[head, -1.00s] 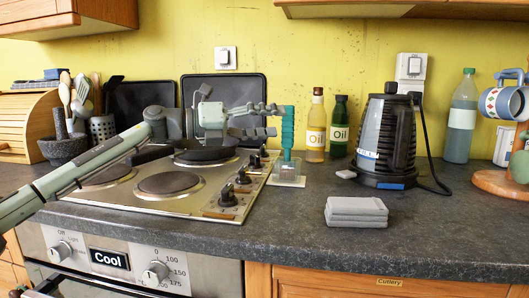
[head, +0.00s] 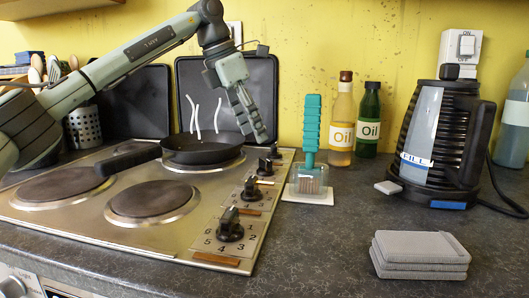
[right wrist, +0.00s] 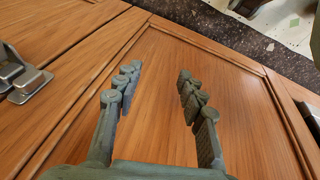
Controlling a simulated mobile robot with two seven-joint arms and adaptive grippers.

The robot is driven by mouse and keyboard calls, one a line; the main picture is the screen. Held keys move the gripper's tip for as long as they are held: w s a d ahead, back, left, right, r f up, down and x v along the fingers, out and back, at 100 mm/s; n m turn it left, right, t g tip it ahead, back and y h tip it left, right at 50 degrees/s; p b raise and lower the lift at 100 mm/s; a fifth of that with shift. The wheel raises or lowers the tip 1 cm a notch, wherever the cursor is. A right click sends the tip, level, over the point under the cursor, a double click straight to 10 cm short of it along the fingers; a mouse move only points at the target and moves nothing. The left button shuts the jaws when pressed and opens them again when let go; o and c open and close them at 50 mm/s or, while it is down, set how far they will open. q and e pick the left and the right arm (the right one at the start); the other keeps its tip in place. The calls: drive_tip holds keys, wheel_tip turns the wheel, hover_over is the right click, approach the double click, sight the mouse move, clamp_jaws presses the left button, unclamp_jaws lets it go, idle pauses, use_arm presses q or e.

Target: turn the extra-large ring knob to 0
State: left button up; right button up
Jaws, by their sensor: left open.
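A row of black hob knobs runs along the right edge of the steel hob (head: 75,215). The nearest knob (head: 230,225) has a dial with printed numbers around it. Behind it are a second knob (head: 250,190), a third (head: 265,166) and a farthest one (head: 273,151). Their small wooden labels are too small to read, so I cannot tell which is the extra-large ring's. My left gripper (head: 256,132) is open, pointing down above the far knobs and apart from them. My right gripper (right wrist: 158,78) is open and empty in front of a wooden cupboard door (right wrist: 165,115).
A black pan (head: 203,150) steams on a back ring, its handle pointing left. A teal-handled brush (head: 311,125) stands right of the knobs, near two oil bottles (head: 342,120). A kettle (head: 440,135) and stacked grey slabs (head: 420,255) are farther right. Bare worktop lies between.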

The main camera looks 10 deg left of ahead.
sight(265, 158)
use_arm(q)
drive_tip(key=x, duration=0.7)
drive_tip(key=shift+s+d+f, duration=0.15)
drive_tip(key=shift+d, duration=0.05)
use_arm(e)
drive_tip(key=shift+s+r, duration=0.15)
drive_tip(key=shift+r, duration=0.05)
use_arm(q)
drive_tip(key=c, duration=1.2)
drive_tip(key=shift+o, duration=0.2)
